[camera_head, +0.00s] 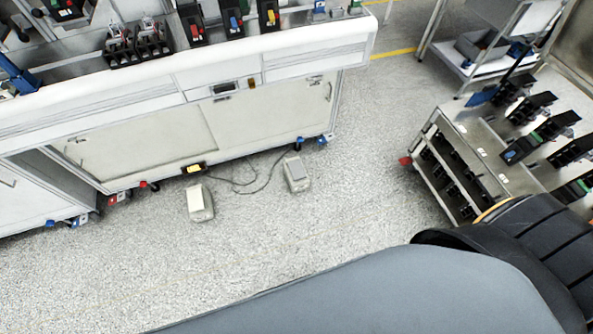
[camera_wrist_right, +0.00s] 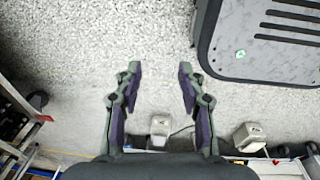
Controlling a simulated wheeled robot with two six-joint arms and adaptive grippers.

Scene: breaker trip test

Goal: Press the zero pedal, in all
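Two small pale foot pedals lie on the speckled floor in front of the bench. The left pedal (camera_head: 200,203) has a light beige top. The right pedal (camera_head: 296,174) has a greyer top. I cannot read which one is the zero pedal. In the right wrist view, turned about, the right pedal (camera_wrist_right: 160,131) shows low between my fingers and the left pedal (camera_wrist_right: 249,137) lies to the right. My right gripper (camera_wrist_right: 158,78) is open and empty, pointing over bare floor and apart from both pedals. My left gripper is in neither view.
A white bench (camera_head: 215,135) stands behind the pedals, with dark cables (camera_head: 240,180) running from them toward it. A metal cart (camera_head: 480,150) carrying black breakers stands at the right. My grey arm fills the lower right of the head view. Floor before the pedals is clear.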

